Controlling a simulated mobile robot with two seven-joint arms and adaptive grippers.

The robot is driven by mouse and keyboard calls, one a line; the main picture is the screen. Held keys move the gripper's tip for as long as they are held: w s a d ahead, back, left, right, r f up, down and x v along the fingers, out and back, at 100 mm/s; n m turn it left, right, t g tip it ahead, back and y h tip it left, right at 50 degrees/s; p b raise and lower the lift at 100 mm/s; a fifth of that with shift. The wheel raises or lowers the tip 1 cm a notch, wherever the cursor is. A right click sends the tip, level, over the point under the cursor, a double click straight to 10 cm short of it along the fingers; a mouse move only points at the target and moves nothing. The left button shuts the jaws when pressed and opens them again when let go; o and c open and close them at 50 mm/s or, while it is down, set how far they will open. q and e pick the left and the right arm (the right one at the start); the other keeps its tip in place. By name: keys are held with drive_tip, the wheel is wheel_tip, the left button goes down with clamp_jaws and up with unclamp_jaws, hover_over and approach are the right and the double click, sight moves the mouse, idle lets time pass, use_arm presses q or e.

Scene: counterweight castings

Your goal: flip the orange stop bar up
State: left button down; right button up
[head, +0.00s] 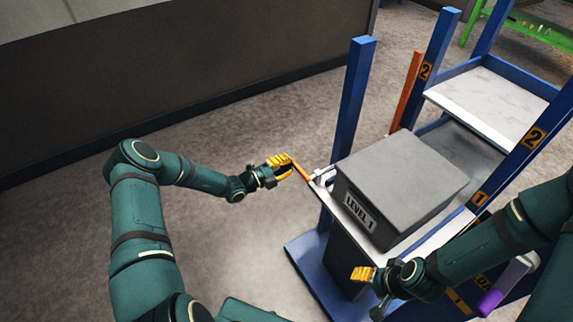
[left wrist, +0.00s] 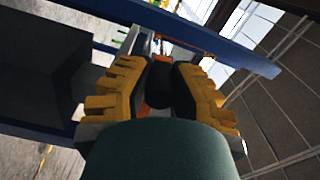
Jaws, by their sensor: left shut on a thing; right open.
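The orange stop bar (head: 301,172) sticks out from the left side of the blue rack's lower shelf in the head view. My left gripper (head: 283,167) is shut on its outer end. In the left wrist view the yellow fingers of my left gripper (left wrist: 158,90) close around it, and a bit of orange (left wrist: 180,55) shows beyond them. Most of the bar is hidden there by the fingers. My right gripper (head: 368,288) is low in front of the rack, open and apart from the bar. Its fingertips are small and partly hidden.
A grey block marked LEVEL 1 (head: 400,185) sits on the lower shelf. Another orange bar (head: 406,92) stands upright at the rack's far side. A blue post (head: 350,105) rises behind the held bar. The floor left of the rack is clear; a dark wall (head: 190,75) runs behind.

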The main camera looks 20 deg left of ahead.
use_arm(q)
drive_tip(key=shift+w+a+r, duration=0.1)
drive_tip(key=shift+a, duration=0.05)
drive_tip(key=c, duration=0.8)
unclamp_jaws()
drive_tip(key=v, duration=1.2)
